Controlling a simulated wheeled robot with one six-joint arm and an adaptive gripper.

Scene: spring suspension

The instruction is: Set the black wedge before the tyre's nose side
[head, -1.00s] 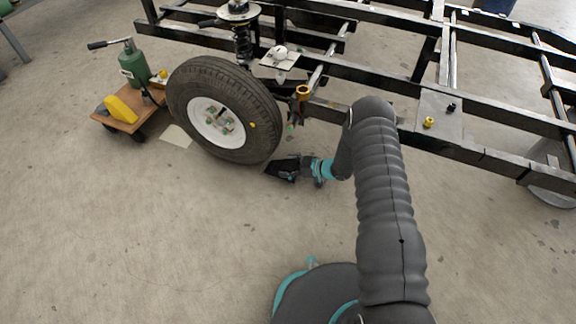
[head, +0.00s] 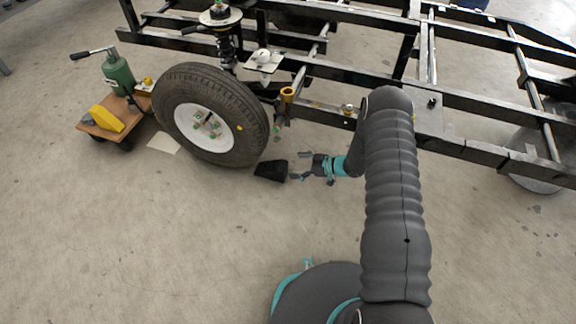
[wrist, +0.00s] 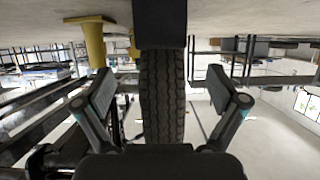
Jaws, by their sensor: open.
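The black wedge (head: 271,171) sits on the floor at the lower right edge of the tyre (head: 170,110), close against its tread. I cannot tell whether they touch. My gripper (head: 299,166) is open and empty, just right of the wedge, with a small gap between. In the wrist view, which looks upside down, the black wedge (wrist: 160,22) shows at top centre in front of the tyre tread (wrist: 162,95). The spread fingers of my gripper (wrist: 160,98) stand on either side, clear of both.
A wooden dolly (head: 124,129) left of the tyre carries a green jack (head: 118,75) and a yellow wedge (head: 106,118). The black frame (head: 330,75) spans the back, with a brass-coloured part (head: 287,95) above my gripper. The floor in front is clear.

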